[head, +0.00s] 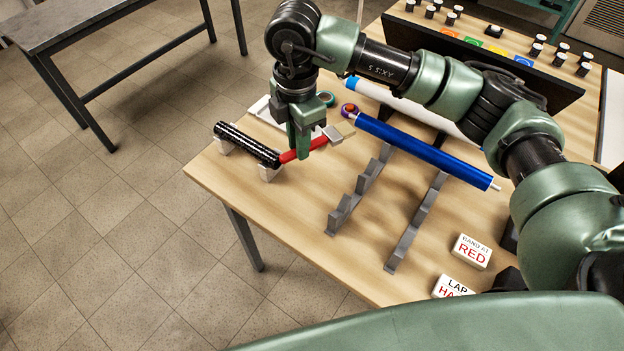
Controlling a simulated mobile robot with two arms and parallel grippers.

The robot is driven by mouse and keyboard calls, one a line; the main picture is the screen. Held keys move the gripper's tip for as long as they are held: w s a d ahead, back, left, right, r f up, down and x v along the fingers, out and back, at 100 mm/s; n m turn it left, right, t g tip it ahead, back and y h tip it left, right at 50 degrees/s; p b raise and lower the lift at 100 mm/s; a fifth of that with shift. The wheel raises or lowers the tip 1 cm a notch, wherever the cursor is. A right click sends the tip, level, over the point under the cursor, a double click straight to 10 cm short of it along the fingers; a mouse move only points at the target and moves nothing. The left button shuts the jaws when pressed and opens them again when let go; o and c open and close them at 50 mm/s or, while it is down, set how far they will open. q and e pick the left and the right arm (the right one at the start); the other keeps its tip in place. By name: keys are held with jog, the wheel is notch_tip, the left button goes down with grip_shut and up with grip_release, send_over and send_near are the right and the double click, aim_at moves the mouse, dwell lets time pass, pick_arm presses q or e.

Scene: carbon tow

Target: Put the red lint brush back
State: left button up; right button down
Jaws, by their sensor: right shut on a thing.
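The red lint brush (318,142) is at the far left part of the wooden table. It has a red handle and a pale grey and tan head that points right. My right gripper (299,148) comes down from above and is shut on the red handle. The fingers hide part of the handle. The handle's left end is close to the right end of a black roller (240,141); I cannot tell whether they touch, or whether the brush rests on the table. My left gripper is not in view.
The black roller lies on two white supports. A blue roller (424,152) lies across stepped grey racks (345,210). Two lettered blocks (471,251) sit front right. The table's front left is clear.

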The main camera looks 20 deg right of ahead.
jog(key=p, duration=0.2)
send_over(302, 194)
notch_tip(302, 194, down, 10)
jog(key=shift+r, duration=0.1)
jog(key=shift+f, duration=0.7)
notch_tip(302, 194, down, 4)
jog(key=shift+s+r+p, duration=0.1)
jog(key=shift+r+p, duration=0.15)
jog(key=shift+p, duration=0.25)
jog(key=shift+f, duration=0.2)
jog(key=shift+f, duration=0.2)
jog(key=c, duration=1.3)
grip_release()
jog(key=shift+r, duration=0.1)
jog(key=shift+c, duration=0.2)
